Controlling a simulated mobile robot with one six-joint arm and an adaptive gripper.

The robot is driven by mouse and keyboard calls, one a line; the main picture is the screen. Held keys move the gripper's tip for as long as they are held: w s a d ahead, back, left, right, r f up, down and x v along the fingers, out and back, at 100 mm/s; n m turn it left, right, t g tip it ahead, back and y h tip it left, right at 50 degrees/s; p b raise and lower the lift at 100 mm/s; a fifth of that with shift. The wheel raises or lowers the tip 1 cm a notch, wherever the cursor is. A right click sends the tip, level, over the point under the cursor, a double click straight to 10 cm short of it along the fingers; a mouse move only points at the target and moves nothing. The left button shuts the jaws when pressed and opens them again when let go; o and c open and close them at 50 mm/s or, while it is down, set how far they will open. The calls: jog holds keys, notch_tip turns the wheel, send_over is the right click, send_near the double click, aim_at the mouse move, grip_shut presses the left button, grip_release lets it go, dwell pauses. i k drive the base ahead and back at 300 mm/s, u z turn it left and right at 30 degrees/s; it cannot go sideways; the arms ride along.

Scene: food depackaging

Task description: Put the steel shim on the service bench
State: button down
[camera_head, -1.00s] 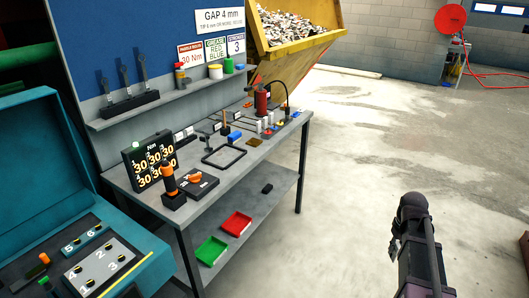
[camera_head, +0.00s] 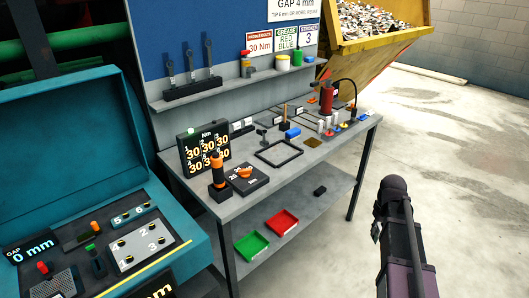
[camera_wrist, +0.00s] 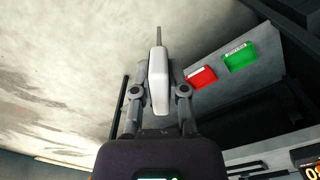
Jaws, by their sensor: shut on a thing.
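My gripper (camera_wrist: 158,88) is shut on a pale grey, tapered piece (camera_wrist: 158,65) with a thin dark tip, seen in the wrist view. I take this piece to be the steel shim; its shape alone does not make that certain. The piece is held clear of any surface, with concrete floor behind it. The service bench (camera_head: 238,205) stands in the middle of the head view, a grey table with a lower shelf. In the head view my arm is right of the bench, and neither the gripper's fingers nor the held piece can be made out there.
The bench top carries a torque display (camera_head: 204,150), an orange-handled tool (camera_head: 217,172), a black frame (camera_head: 278,153) and a red cylinder (camera_head: 327,98). Green (camera_head: 251,245) and red (camera_head: 282,223) trays lie on the lower shelf. A teal machine (camera_head: 75,125) stands left, a yellow skip (camera_head: 375,45) behind.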

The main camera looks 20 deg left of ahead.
aim_at(279, 154)
jog(key=u, duration=0.4)
jog(key=i, duration=0.45)
jog(key=u, duration=0.3)
